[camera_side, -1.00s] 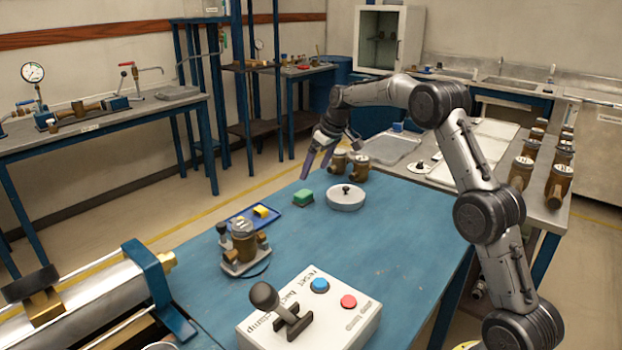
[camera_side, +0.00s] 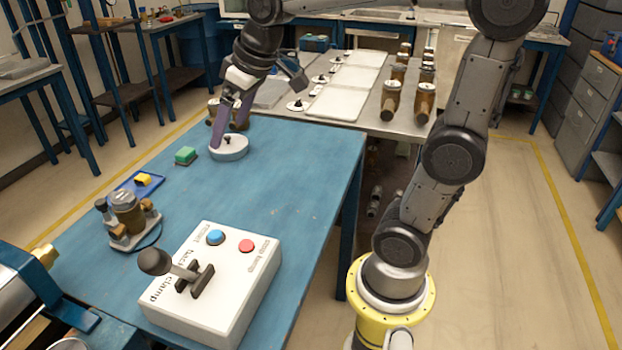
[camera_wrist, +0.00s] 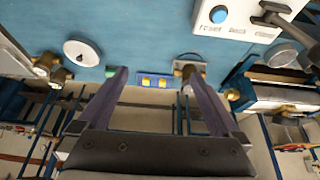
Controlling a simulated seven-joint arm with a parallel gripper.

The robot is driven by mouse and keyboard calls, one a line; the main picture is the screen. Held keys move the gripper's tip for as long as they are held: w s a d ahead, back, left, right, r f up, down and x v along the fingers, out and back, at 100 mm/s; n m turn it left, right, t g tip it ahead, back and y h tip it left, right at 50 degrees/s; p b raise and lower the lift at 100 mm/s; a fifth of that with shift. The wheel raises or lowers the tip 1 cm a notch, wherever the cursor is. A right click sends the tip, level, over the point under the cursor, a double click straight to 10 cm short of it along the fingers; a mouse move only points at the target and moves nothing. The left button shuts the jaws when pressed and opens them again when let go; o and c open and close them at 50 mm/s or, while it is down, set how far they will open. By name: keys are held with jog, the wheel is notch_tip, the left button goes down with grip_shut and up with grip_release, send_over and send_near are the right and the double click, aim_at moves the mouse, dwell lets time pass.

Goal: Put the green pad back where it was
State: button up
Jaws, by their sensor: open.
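The green pad (camera_side: 185,155) lies on the blue table, left of the white round disc, in the side view. A small part of the green pad (camera_wrist: 110,73) shows beside the left finger in the wrist view; the finger may hide some of it. My gripper (camera_side: 229,130) is open and empty, with its fingers pointing down near the disc and right of the pad. It is apart from the pad. The blue tray (camera_side: 122,190) lies nearer the camera than the pad and holds a yellow pad (camera_side: 143,179). In the wrist view the blue tray (camera_wrist: 150,76) shows two yellow patches.
The white disc (camera_side: 221,155) with a black knob stands close to my fingers; I cannot tell whether they touch. A brass meter on a stand (camera_side: 128,212) and a white control box (camera_side: 225,300) with buttons and a lever occupy the near table. The table's right part is clear.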

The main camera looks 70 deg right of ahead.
jog(key=s+a+f, duration=0.2)
jog(key=s+f, duration=0.1)
jog(key=s, duration=0.5)
jog(key=s+a+f, duration=0.2)
jog(key=s+f, duration=0.1)
jog(key=s, duration=0.5)
jog(key=shift+s+f+t, duration=0.15)
jog(key=shift+s+t, duration=0.05)
jog(key=shift+t, duration=0.1)
